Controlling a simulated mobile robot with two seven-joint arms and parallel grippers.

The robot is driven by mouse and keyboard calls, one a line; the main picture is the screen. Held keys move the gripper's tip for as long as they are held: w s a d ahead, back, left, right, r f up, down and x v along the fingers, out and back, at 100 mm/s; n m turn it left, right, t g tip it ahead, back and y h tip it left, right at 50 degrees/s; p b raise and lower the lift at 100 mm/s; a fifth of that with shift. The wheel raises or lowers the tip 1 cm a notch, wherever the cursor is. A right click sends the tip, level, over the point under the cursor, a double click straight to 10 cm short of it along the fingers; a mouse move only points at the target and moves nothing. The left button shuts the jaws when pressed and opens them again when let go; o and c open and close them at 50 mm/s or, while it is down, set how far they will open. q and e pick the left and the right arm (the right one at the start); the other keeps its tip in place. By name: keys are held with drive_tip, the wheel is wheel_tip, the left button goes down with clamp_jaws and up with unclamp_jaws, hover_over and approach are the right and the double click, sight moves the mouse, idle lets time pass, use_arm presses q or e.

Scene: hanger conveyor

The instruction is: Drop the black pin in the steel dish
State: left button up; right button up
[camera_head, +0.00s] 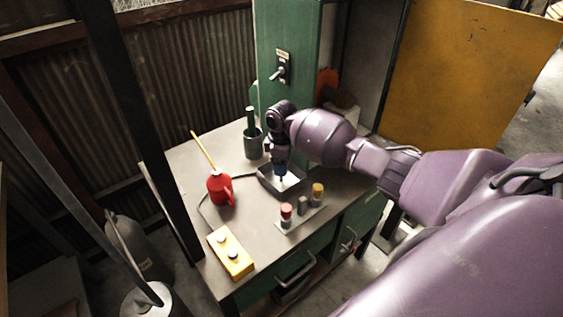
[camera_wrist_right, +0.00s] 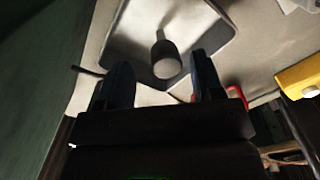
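The steel dish (camera_head: 264,182) is a shallow square tray on the bench. My right gripper (camera_head: 281,177) points down over it. In the right wrist view my right gripper (camera_wrist_right: 163,78) has its two dark fingers spread apart. The dark pin (camera_wrist_right: 166,60), with a thinner stem, shows between and beyond the fingertips, with a visible gap to each finger. Behind it is the pale dish (camera_wrist_right: 208,25). I cannot tell whether the pin touches the dish floor or is just above it. My left gripper is not in view.
A small rack (camera_head: 289,226) with red-topped, grey and yellow-topped pieces stands in front of the dish. A red oil can (camera_head: 219,189), a grey cup (camera_head: 253,146) with a green handle, and a yellow button box (camera_head: 230,254) stand nearby. A green column (camera_head: 287,35) rises behind.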

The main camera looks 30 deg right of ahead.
wheel_tip(320, 180, up, 11)
drive_tip(key=p, duration=0.1)
idle(0.7)
drive_tip(key=shift+f, duration=0.1)
idle(0.4)
